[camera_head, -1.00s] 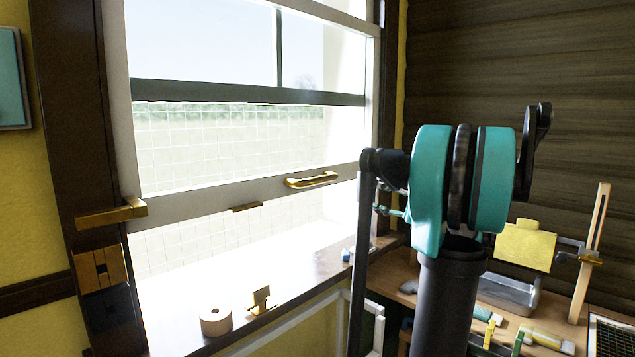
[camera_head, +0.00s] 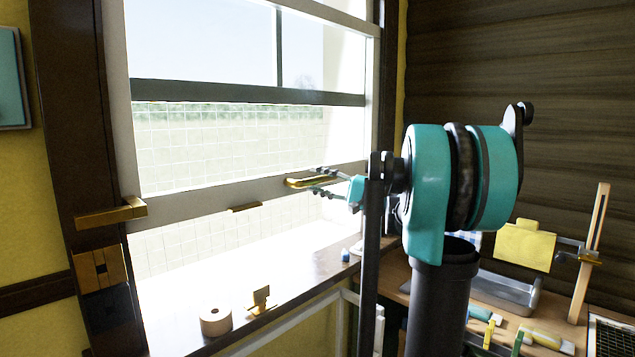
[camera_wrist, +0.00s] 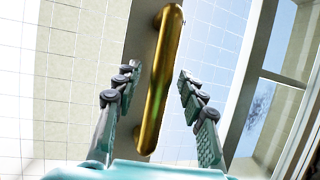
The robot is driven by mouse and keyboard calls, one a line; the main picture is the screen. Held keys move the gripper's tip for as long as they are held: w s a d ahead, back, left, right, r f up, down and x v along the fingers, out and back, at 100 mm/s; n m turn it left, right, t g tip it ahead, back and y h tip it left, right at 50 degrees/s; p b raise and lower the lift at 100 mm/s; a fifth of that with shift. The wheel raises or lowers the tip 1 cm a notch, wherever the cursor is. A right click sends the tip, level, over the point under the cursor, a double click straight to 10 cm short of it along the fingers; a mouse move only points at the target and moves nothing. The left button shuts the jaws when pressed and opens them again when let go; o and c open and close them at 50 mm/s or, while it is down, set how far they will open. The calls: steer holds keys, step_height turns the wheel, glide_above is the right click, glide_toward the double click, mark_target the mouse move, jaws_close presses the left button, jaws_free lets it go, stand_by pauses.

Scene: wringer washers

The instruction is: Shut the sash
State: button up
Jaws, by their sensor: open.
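The white window sash (camera_head: 188,200) is raised, with an open gap between its bottom rail and the sill (camera_head: 290,275). A brass handle (camera_head: 308,182) sits on the right part of its bottom rail. My gripper (camera_head: 325,181) is at the handle's right end in the head view. In the wrist view my gripper (camera_wrist: 158,80) is open, its two fingers on either side of the brass handle (camera_wrist: 160,85). Gaps show between the fingers and the handle, so I see no grip on it.
A tape roll (camera_head: 215,320) and a small brass catch (camera_head: 261,298) are on the sill. A brass latch (camera_head: 112,213) is on the left frame. A workbench (camera_head: 397,291) with a metal tray (camera_head: 510,290) and tools stands at the right.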

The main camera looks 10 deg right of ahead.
steer(key=shift+w+a, duration=0.1)
steer(key=shift+a, duration=0.05)
jaws_close()
stand_by(0.4)
